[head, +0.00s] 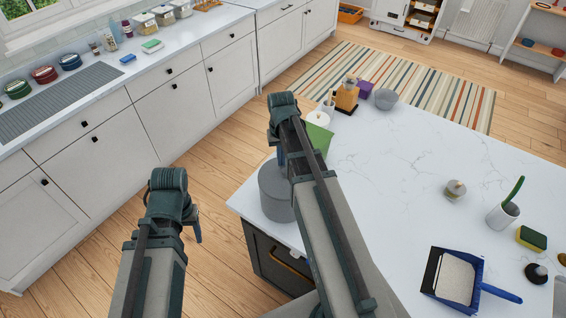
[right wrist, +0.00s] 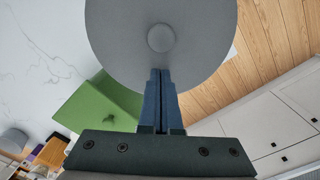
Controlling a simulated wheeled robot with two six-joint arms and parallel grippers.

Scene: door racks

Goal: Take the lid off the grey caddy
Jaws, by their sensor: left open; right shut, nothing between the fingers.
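The grey caddy (head: 275,200) stands upright at the left end of the white counter, partly behind my right arm. Its round grey lid (right wrist: 120,30) with a small round knob (right wrist: 161,38) fills the top of the right wrist view. The lid appears to sit on the caddy; my arm hides the knob in the head view. My right gripper (right wrist: 161,72) is shut and empty, its blue fingertips over the lid just short of the knob. I cannot tell whether they touch the lid. My left gripper (head: 195,222) is open and empty, off the counter over the floor side.
A green box (head: 320,138) stands close behind the caddy and shows in the wrist view (right wrist: 95,108). A blue dustpan (head: 470,262) lies at the right. The counter's middle is clear.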

